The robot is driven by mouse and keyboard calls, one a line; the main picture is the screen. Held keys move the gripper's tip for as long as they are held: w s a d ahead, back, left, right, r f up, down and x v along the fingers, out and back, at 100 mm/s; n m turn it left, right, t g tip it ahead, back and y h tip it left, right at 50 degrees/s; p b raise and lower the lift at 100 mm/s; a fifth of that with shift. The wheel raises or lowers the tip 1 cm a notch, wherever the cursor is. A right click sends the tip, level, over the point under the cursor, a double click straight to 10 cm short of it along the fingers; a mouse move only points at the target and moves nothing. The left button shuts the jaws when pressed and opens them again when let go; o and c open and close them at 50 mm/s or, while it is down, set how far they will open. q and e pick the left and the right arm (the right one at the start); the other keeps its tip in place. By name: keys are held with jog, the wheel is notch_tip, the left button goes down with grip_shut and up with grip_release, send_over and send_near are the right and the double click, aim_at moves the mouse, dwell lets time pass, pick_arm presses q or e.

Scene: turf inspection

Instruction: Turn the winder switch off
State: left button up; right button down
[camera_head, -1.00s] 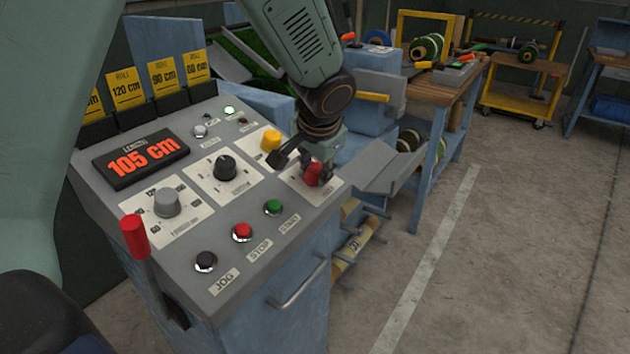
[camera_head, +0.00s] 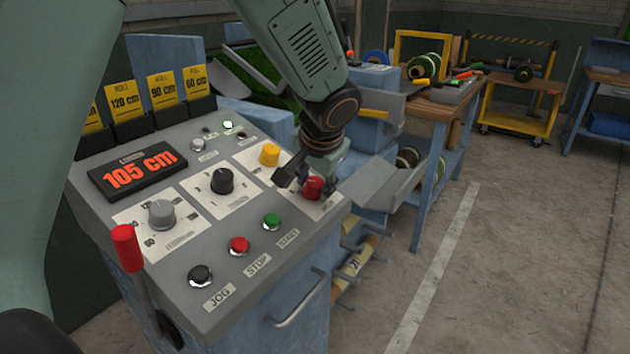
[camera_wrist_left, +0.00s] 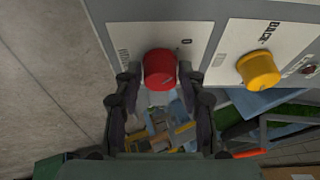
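The red rotary knob (camera_head: 313,187) sits on a white plate at the right front corner of the grey control panel (camera_head: 190,265). I take it to be the winder switch; the label beside it is too small to read fully, though a "0" shows in the left wrist view. My left gripper (camera_head: 305,184) is over this knob, reaching down from above. In the left wrist view the red knob (camera_wrist_left: 160,68) lies between the two open fingertips of my left gripper (camera_wrist_left: 160,78), with small gaps at its sides. My right gripper is not in view.
A yellow knob (camera_head: 269,154) and a black knob (camera_head: 222,180) are close by. Green (camera_head: 272,221), red (camera_head: 239,245) and black (camera_head: 200,275) buttons line the front. A red-handled lever (camera_head: 127,248) stands at left.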

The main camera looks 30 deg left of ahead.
pick_arm(q)
jog(key=shift+o, duration=1.3)
jog(key=v, duration=1.2)
